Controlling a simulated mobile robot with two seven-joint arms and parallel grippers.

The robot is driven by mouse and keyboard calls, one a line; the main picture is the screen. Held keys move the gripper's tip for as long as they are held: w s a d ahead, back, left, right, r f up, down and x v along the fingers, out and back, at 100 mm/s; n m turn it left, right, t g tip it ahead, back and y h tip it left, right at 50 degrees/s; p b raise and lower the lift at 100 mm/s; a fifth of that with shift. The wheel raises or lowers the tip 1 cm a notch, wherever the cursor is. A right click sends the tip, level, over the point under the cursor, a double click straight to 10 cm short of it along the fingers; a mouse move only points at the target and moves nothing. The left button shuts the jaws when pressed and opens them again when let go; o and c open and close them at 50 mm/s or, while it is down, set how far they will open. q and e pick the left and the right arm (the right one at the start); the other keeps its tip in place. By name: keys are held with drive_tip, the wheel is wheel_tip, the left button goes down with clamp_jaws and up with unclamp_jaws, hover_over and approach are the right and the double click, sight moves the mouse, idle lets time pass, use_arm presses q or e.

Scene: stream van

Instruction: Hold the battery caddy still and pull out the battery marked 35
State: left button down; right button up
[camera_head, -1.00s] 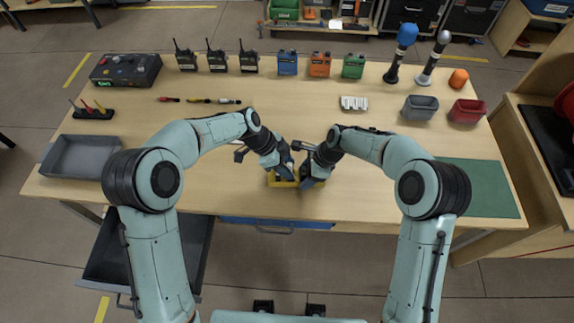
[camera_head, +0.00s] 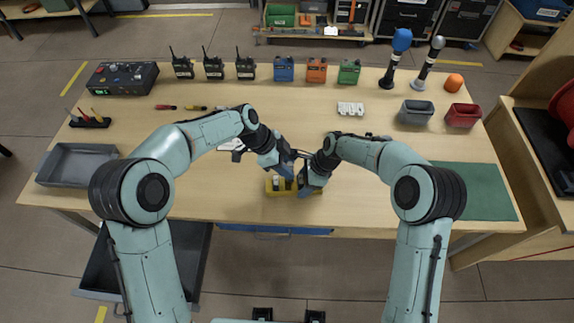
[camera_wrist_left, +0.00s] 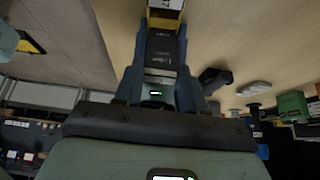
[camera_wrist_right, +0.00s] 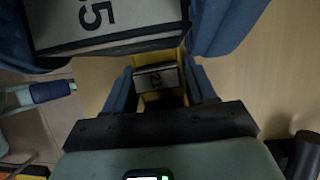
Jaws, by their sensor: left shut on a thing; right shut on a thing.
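The yellow battery caddy (camera_head: 281,192) sits on the table near its front edge, partly covered by my grippers. My left gripper (camera_head: 289,172) is shut on a dark battery (camera_wrist_left: 160,50) above the caddy. In the right wrist view this battery's white label (camera_wrist_right: 108,20), partly cut off, shows a 5 and part of a 3, between the blue left fingers. I cannot tell whether its lower end is clear of the caddy.
Radios (camera_head: 213,66), coloured battery-like boxes (camera_head: 316,70) and microphones (camera_head: 396,57) stand along the back. A grey tray (camera_head: 75,165) is at the left, a green mat (camera_head: 470,190) at the right. The table just right of the right arm's wrist is mostly clear.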

drive_tip(key=o, duration=1.1)
drive_tip(key=shift+a, duration=0.1)
drive_tip(key=shift+o, duration=0.2)
drive_tip(key=shift+w+r, duration=0.1)
drive_tip(key=shift+r, duration=0.2)
drive_tip(key=v, duration=1.1)
drive_tip(key=shift+d+r, duration=0.2)
drive_tip(key=shift+d, duration=0.05)
